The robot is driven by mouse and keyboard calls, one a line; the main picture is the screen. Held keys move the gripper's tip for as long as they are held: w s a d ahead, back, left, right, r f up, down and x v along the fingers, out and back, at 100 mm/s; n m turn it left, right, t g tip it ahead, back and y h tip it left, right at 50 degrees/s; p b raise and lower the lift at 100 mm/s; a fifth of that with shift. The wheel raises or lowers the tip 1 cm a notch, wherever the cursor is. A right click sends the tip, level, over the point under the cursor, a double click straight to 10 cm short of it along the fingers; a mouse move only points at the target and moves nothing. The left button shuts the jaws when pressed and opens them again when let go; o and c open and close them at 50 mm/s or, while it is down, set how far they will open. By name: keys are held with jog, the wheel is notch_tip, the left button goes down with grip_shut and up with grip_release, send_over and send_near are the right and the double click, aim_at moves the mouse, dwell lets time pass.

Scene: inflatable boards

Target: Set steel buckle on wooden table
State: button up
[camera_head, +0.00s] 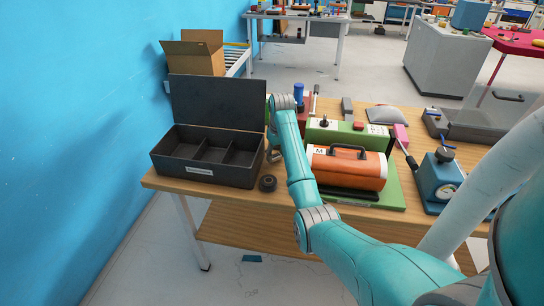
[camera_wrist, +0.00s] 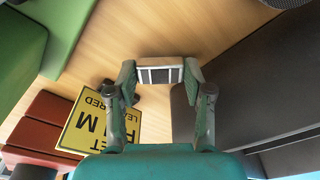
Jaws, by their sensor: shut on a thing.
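The steel buckle (camera_wrist: 160,75), a silvery frame with dark slots, is held between the two teal fingertips of my gripper (camera_wrist: 159,71) in the wrist view. The wooden table (camera_wrist: 125,45) lies behind it. I cannot tell whether the buckle touches the tabletop. In the head view my arm reaches over the wooden table (camera_head: 231,200) to a spot just right of the black box. My gripper is mostly hidden there behind my arm.
An open black compartment box (camera_head: 205,180) stands at the table's left, with a small black roll (camera_head: 268,183) beside it. An orange case (camera_head: 350,168) sits on a green board to the right. A yellow sign (camera_wrist: 97,122) lies near my gripper. Bare wood shows along the front edge.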

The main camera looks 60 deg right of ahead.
jog(key=shift+f, duration=0.7)
jog(key=shift+f, duration=0.1)
jog(key=o, duration=1)
jog(key=shift+o, duration=0.2)
